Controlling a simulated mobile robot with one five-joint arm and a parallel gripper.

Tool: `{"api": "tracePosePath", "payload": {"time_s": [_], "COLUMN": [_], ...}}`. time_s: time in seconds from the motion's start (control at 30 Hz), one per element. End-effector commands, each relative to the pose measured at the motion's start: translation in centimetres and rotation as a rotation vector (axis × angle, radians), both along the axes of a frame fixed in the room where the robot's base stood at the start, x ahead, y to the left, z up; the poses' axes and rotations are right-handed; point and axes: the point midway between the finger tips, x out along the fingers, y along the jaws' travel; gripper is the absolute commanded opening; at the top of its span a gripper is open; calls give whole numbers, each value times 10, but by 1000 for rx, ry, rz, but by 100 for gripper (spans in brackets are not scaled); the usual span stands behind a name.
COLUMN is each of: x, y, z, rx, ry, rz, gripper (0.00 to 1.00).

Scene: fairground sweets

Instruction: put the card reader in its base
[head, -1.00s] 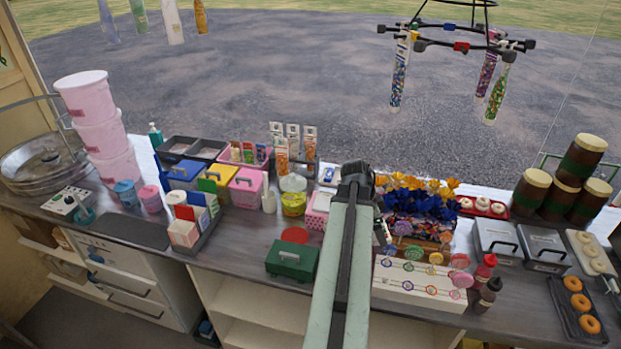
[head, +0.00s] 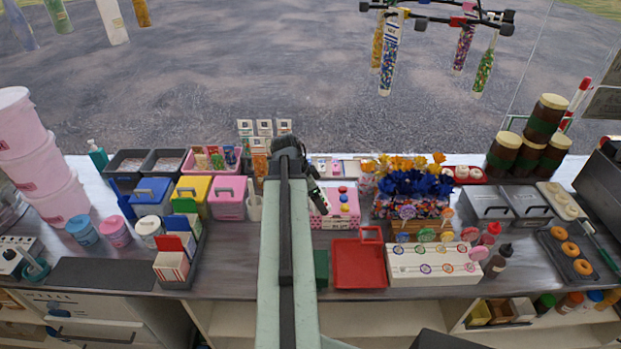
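My arm reaches forward over the counter. My gripper (head: 317,196) hangs at its far end, dark and small, beside a pink polka-dot box (head: 343,220). I cannot tell whether its fingers are open or shut, and I see nothing held in it. Behind that box, small pale items (head: 347,168) stand near the counter's back edge. They are partly hidden and too small to identify. I cannot pick out the card reader or its base for certain.
A red tray (head: 358,277) lies right of my arm, which mostly hides a green box (head: 321,268). A white lollipop stand (head: 433,272) is further right. Several tubs and boxes crowd the left. A dark mat (head: 100,273) lies bare at the front left.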

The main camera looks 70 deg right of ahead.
Motion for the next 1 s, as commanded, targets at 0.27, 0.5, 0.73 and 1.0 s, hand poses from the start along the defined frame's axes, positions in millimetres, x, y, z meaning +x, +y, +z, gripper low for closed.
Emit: {"api": "tracePosePath", "payload": {"time_s": [0.27, 0.5, 0.73, 1.0], "x": [25, 38, 38, 38], "y": [-62, -102, -101, -101], "z": [-10, -14, -17, -46], "rx": [3, 1, 0, 0], "ry": [-4, -1, -1, -1], "rz": [-178, -344, -358, -356], "gripper": [44, 44, 44, 44]}}
